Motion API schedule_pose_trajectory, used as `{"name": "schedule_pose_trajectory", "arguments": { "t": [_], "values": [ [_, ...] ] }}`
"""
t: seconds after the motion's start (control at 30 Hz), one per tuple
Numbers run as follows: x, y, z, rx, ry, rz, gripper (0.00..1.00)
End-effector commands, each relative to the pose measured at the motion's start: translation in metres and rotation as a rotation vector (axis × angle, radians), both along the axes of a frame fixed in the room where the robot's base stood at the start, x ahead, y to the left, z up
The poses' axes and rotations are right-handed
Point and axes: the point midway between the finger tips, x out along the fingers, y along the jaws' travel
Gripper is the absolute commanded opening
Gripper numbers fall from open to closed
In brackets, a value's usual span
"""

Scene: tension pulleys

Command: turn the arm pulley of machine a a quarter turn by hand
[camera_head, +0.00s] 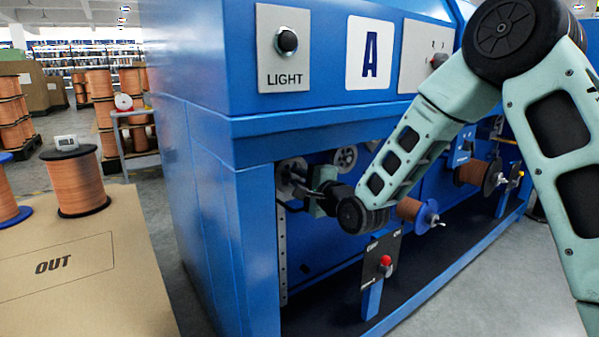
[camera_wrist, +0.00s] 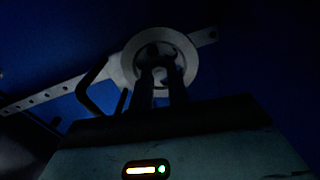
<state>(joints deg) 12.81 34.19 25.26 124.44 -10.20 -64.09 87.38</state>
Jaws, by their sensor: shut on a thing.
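The blue machine (camera_head: 212,210) bears a white plate with the letter A (camera_head: 370,55). Its arm pulley, a pale grey disc (camera_wrist: 128,62), shows in the dim wrist view, in front of a light arm bar with holes (camera_wrist: 50,98). In the head view the pulley (camera_head: 287,172) sits at the left of the machine's opening, partly hidden by my gripper. My gripper (camera_head: 315,190) reaches into the opening from the right. In the wrist view its two dark fingers (camera_wrist: 160,78) are at the middle of the pulley and shut on it. The exact contact is too dark to tell.
A small post with a red button (camera_head: 385,262) stands below my forearm. A copper spool (camera_head: 410,210) and another pulley (camera_head: 345,158) are inside the opening. A dark bent rod (camera_wrist: 88,88) lies left of the fingers. A table marked OUT (camera_head: 110,270) stands at left.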

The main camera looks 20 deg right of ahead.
Motion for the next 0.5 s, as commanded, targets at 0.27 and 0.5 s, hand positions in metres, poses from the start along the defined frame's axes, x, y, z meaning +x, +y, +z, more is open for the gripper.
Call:
{"name": "schedule_pose_trajectory", "arguments": {
  "t": [0.27,0.5],
  "values": [
    [-0.0004,0.0003,-0.0001,0.08,0.027,0.001,0.0],
    [-0.0004,0.0003,-0.0008,0.093,0.031,0.001,0.0]
  ]
}}
